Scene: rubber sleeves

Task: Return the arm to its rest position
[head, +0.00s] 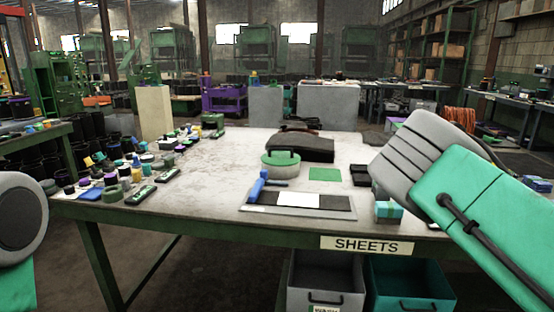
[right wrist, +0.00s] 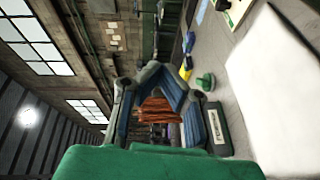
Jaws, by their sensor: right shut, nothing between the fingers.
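My right arm (head: 460,185), in grey and green sleeves, reaches in from the right over the right end of the table in the head view. Its gripper is not visible there. In the right wrist view my right gripper (right wrist: 160,72) is shut and empty, with its dark fingers meeting at the tips. Orange coils show behind the fingers, in the background. Part of my left arm (head: 18,215) shows at the left edge of the head view; my left gripper is out of view.
A grey bin (head: 325,275) and a green bin (head: 411,280) stand below the front edge.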

